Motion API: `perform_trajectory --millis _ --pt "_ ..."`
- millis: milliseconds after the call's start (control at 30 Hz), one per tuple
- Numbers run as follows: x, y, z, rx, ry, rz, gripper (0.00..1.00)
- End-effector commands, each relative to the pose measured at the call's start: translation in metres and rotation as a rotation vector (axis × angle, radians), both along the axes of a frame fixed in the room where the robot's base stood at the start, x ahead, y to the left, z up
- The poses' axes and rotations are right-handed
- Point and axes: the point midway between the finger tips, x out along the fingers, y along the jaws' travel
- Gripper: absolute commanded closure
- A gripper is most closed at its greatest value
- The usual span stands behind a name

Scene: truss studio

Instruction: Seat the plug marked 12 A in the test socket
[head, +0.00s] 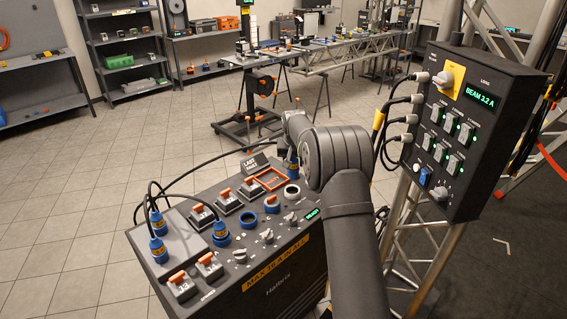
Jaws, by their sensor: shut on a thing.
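My gripper (291,157) is at the far right of the control box, partly hidden by my own arm. It is shut on a blue plug (292,168), of which only a small part shows. The plug is above a white-ringed socket (292,191); I cannot tell the gap between them. More blue plugs with black cables stand at the box's left end, one (221,236) and another (158,248). The 12 A mark is not readable on any plug.
The control box (285,277) carries orange-topped switches (224,195), grey knobs, an orange square frame (272,179) and a small sign (256,162). A black panel (470,130) reading "BEAM 3.2 A" is on a truss at right. Cables arch behind the box.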

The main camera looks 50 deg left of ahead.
Motion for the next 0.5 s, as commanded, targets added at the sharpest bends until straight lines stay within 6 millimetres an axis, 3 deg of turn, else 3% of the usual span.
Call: perform_trajectory --millis 500 --pt "-0.001 0.0 -0.051 -0.002 0.001 0.001 0.85"
